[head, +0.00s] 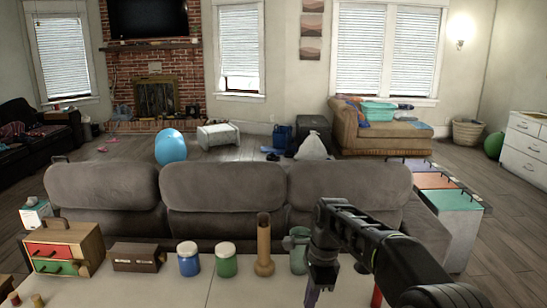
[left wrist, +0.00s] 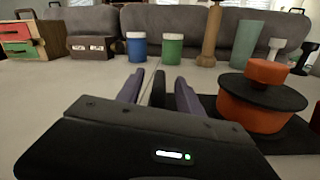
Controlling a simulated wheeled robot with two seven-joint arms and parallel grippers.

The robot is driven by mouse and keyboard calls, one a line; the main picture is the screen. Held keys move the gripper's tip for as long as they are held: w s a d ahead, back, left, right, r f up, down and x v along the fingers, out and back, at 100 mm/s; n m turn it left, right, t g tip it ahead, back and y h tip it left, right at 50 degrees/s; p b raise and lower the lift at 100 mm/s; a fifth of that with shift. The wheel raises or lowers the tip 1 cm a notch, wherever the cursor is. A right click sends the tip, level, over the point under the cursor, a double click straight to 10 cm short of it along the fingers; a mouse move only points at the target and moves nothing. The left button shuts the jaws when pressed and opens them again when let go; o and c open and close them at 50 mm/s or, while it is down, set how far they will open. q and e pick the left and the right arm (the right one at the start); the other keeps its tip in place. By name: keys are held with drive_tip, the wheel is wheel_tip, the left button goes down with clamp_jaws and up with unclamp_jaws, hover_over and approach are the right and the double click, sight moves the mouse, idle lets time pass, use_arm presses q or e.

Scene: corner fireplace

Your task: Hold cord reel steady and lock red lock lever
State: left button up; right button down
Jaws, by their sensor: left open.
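The cord reel (left wrist: 250,110) stands at the right in the left wrist view, an orange drum with a black disc and an orange knob (left wrist: 267,71) on top. I cannot make out a separate red lock lever there. In the head view a small red piece (head: 376,297) shows beside my right arm at the bottom edge; I cannot tell what it is. My left gripper (left wrist: 158,88) is open and empty, its purple fingers left of the reel and apart from it. My right gripper (head: 316,290) points down over the table, its tips cut off by the frame.
The pale table (head: 230,290) bears a drawer box (head: 62,248), a brown box (head: 137,257), a blue jar (head: 188,262), a green jar (head: 225,264), a wooden post (head: 264,245) and a grey-green cup (head: 299,257). A grey sofa (head: 225,190) stands behind.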

use_arm(q)
drive_tip(key=o, duration=0.6)
drive_tip(key=shift+s, duration=0.1)
drive_tip(key=s, duration=0.4)
drive_tip(key=s+d, duration=0.1)
drive_tip(key=s, duration=0.6)
drive_tip(key=shift+s+d, duration=0.25)
drive_tip(key=shift+s, duration=0.1)
drive_tip(key=shift+d, duration=0.1)
